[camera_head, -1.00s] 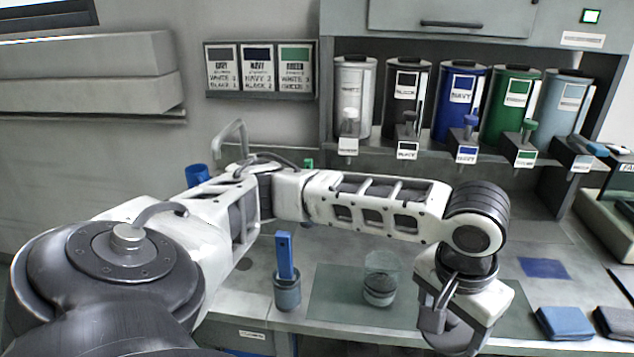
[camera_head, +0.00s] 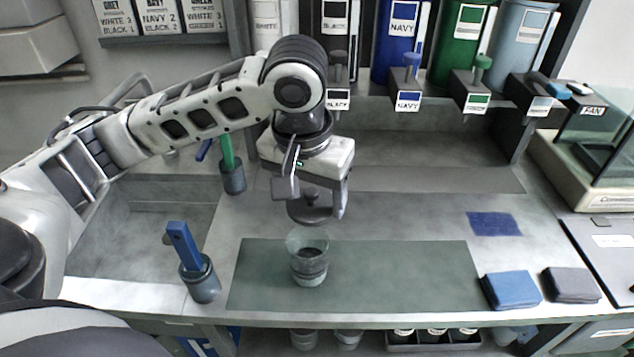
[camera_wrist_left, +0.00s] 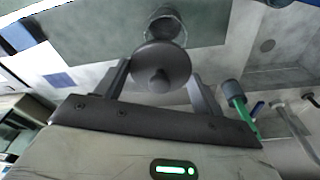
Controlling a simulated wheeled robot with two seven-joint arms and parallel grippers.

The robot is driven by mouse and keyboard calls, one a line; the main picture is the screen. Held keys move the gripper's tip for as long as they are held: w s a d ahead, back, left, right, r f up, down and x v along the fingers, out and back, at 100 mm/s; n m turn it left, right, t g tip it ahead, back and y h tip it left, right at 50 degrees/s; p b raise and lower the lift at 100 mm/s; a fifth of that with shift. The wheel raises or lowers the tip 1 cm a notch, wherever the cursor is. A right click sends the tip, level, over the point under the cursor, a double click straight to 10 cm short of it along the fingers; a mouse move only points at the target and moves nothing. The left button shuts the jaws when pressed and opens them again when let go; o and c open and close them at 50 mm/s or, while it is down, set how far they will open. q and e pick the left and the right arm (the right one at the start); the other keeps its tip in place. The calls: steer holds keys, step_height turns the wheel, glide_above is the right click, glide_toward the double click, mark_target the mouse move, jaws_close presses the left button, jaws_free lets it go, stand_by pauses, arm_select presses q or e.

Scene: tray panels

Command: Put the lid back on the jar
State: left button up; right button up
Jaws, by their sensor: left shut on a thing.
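The glass jar (camera_head: 309,262) stands upright on the green mat (camera_head: 400,275), with dark contents inside and its top open. My left gripper (camera_head: 318,208) is above and slightly behind the jar, pointing down. It is shut on the dark round lid (camera_head: 309,210), which hangs level, apart from the jar rim. In the left wrist view the lid (camera_wrist_left: 161,68) with its centre knob sits between the two fingers, and the jar (camera_wrist_left: 166,25) shows just beyond it, partly hidden by the lid. My right gripper is in neither view.
A cup with a blue-handled tool (camera_head: 200,280) stands left of the mat, and a green-handled one (camera_head: 232,175) behind. Folded blue (camera_head: 511,290) and grey cloths (camera_head: 571,285) lie right. Labelled dispensers (camera_head: 400,45) line the back. The mat right of the jar is clear.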

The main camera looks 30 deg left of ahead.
mark_target(305, 208)
arm_select(q)
steer(key=shift+s+a, duration=0.15)
steer(key=shift+s, duration=0.35)
steer(key=shift+w+f, duration=0.1)
steer(key=shift+f, duration=0.2)
steer(key=shift+f+b, duration=0.3)
steer(key=shift+f, duration=0.35)
step_height(305, 208, down, 2)
steer(key=b, duration=0.3)
steer(key=shift+f, duration=1.05)
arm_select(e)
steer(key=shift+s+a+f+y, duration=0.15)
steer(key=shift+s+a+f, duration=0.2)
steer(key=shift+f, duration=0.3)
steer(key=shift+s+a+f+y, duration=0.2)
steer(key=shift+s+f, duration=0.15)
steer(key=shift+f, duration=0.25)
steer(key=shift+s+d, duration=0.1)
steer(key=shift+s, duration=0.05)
